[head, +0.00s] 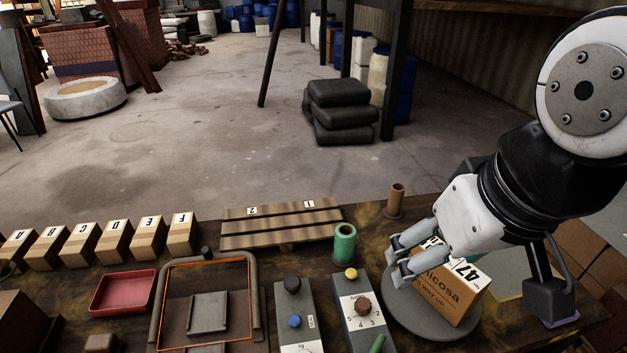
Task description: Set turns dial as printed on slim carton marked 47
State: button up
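The slim carton marked 47 (447,295) is brown cardboard with a white label and dark printing, including "WAY UP"; no turns value is legible. It appears on a round grey plate (398,321) at the right of the bench. My gripper (396,265) is at its upper left, overlapping it in the picture and hiding part of its print. The two fingertips show apart; I cannot tell whether they grip the carton. A brown knob (363,307) sits on a grey control box (343,289) with a numbered scale showing 2, 3, 4 and 5.
A second box (308,295) bears black and blue knobs. A yellow button (351,273), green cylinder (344,243) and brown peg (396,200) stand nearby. Left are an orange-edged frame (251,300), red tray (124,292) and lettered cartons (113,240). A slatted pallet (280,226) lies behind.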

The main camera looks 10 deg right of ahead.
jog(key=c, duration=0.4)
jog(key=m+g+y, duration=0.2)
jog(key=m+g, duration=0.3)
jog(key=g, duration=0.1)
send_over(364, 302)
jog(key=w+d, duration=0.2)
jog(key=w+d+f+x, duration=0.1)
jog(key=w+d+x, duration=0.1)
jog(key=x, duration=1)
jog(key=shift+c, duration=0.2)
jog(key=shift+m+g, duration=0.9)
jog(key=w+x, duration=0.1)
jog(key=x, duration=0.5)
jog(key=w+d+f+p+x, duration=0.1)
jog(key=x, duration=0.6)
jog(key=w+x, duration=0.2)
jog(key=x, duration=0.4)
jog(key=shift+d+f, duration=0.25)
jog(key=shift+f, duration=0.45)
jog(key=shift+c, duration=0.6)
jog(key=shift+y, duration=0.3)
jog(key=c, duration=1)
